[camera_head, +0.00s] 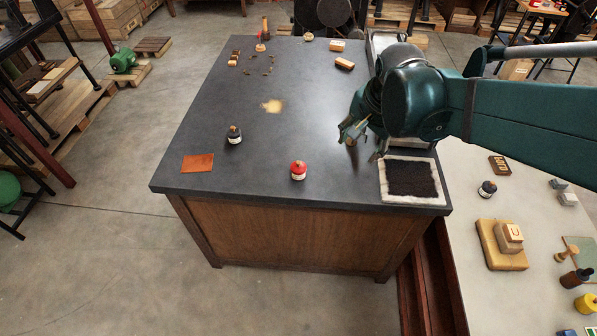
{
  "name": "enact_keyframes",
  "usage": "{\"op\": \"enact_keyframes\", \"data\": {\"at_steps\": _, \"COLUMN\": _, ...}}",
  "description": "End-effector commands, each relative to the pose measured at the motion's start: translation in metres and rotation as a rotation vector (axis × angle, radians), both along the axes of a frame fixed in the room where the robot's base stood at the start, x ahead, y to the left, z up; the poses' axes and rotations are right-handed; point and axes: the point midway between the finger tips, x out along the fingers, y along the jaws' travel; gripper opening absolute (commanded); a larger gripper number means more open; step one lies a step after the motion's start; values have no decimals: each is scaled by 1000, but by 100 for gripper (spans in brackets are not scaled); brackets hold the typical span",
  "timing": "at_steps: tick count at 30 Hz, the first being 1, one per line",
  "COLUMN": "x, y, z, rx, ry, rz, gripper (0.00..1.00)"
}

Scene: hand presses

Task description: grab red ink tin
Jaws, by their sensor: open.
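The red ink tin (298,171) stands upright near the front edge of the dark table (240,180). It has a red top and a pale label. My gripper (363,147) hangs above the table's right side, to the right of the tin and a little farther back. Its fingers are apart and hold nothing. It does not touch the tin. My arm comes in from the right and hides part of the table's far right side.
A black ink bottle (234,135) and an orange-brown leather patch (197,163) lie left of the tin. A dark pad in a pale frame (397,198) lies at the front right corner. Small blocks (344,63) sit farther back. The tabletop around the tin is clear.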

Motion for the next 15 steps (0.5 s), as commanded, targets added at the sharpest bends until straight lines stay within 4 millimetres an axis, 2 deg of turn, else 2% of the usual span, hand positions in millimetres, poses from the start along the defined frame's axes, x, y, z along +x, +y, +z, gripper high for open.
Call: {"op": "enact_keyframes", "data": {"at_steps": 15, "x": 52, "y": 58, "z": -46, "rx": 59, "ry": 126, "rz": -246, "gripper": 50}}
